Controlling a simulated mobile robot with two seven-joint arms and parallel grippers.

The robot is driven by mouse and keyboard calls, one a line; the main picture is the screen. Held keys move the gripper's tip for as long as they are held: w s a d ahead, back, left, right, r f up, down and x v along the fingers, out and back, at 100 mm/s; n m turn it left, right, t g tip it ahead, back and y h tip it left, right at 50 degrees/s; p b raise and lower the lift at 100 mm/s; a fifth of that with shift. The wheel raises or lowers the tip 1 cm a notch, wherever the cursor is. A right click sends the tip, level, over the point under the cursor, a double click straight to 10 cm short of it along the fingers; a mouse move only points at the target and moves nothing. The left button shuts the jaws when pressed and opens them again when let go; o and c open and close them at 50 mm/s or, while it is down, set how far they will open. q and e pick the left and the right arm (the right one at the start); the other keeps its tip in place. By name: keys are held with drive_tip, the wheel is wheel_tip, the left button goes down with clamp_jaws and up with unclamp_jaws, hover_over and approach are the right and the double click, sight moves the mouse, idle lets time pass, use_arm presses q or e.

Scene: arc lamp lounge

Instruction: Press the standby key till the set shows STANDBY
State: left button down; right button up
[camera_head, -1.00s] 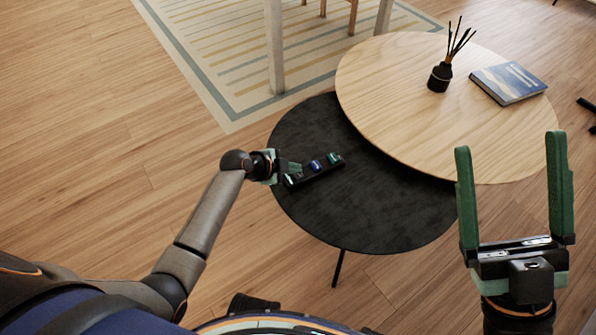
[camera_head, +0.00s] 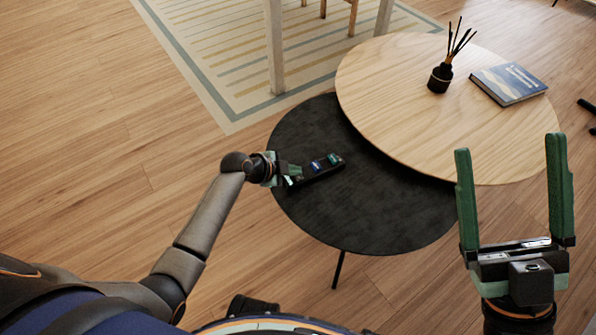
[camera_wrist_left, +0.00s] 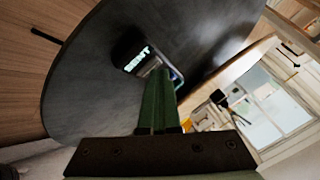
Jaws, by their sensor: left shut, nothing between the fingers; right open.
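The set (camera_head: 322,168) is a small dark bar with blue and green lit patches, lying on the black round table (camera_head: 390,215). In the left wrist view, a screen on the set (camera_wrist_left: 137,60) glows with pale green letters that look like "SILENT", though they are small and slanted. My left gripper (camera_head: 293,171) is shut and empty, its tips at the set's left end. In the left wrist view, the green fingers (camera_wrist_left: 160,80) overlap the set and hide part of it. I cannot tell whether they touch a key. My right gripper (camera_head: 510,150) is open and empty, right of the black table.
A higher light-wood round table (camera_head: 400,85) overlaps the black table's back right. It carries a dark reed diffuser (camera_head: 440,77) and a blue book (camera_head: 508,83). Pale furniture legs (camera_head: 274,50) stand on a striped rug (camera_head: 225,60) behind. Black tabletop in front of the set is clear.

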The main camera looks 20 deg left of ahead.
use_arm(q)
drive_tip(key=shift+r+p, duration=1.05)
drive_tip(key=shift+r, duration=0.1)
wheel_tip(320, 180, up, 5)
drive_tip(key=p, duration=0.4)
drive_tip(key=shift+p, duration=0.4)
drive_tip(key=shift+a, duration=0.1)
